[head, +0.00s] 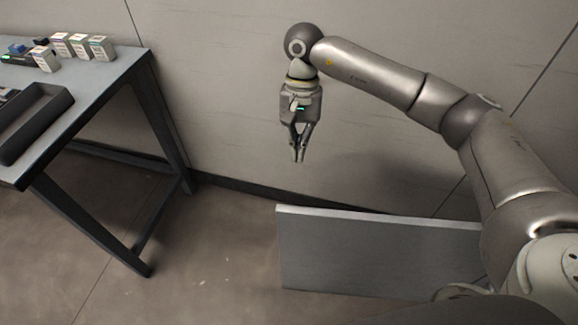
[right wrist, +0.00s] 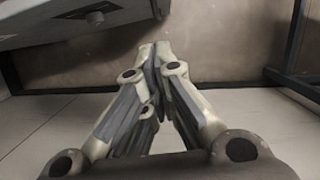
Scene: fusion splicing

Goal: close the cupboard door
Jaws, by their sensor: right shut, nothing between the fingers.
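A flat grey panel (head: 375,256), which looks like the cupboard door, stands upright at the lower middle right of the head view. Its pale top edge faces up, and my right arm hides its right end. My left gripper is out of view.
A dark-framed table (head: 115,85) stands at the left, with a black tray (head: 62,97) and several small white boxes (head: 100,47) on it. A pale wall (head: 220,90) runs behind the gripper. The floor (head: 215,245) between table and panel is clear.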

